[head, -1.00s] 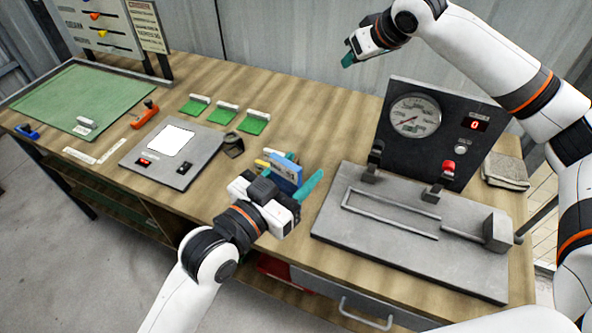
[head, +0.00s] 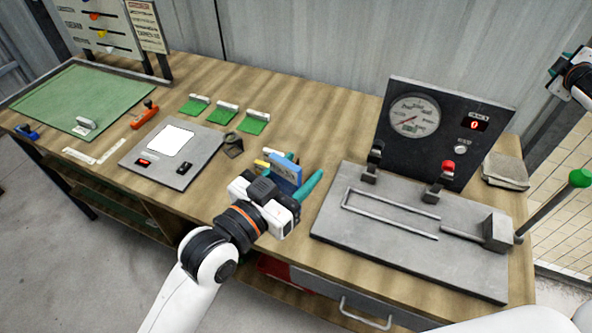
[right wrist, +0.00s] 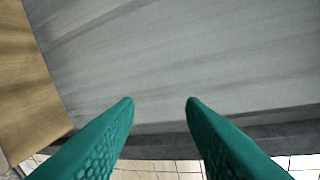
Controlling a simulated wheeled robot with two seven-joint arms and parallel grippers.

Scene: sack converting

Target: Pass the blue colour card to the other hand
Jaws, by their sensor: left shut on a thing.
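The blue colour card (head: 285,177) is upright in my left gripper (head: 298,173), above the front middle of the bench in the head view. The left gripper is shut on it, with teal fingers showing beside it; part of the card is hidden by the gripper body. My right gripper (right wrist: 160,101) is open and empty in the right wrist view, its two teal fingers well apart. In the head view only part of the right arm shows at the right edge, far from the card.
A gauge panel (head: 451,150) stands behind a grey metal fixture (head: 375,253) on the right of the wooden bench. A green-knobbed lever (head: 580,179) rises at the far right. Green cards (head: 254,122), a grey device (head: 150,165) and a green mat (head: 85,95) occupy the left.

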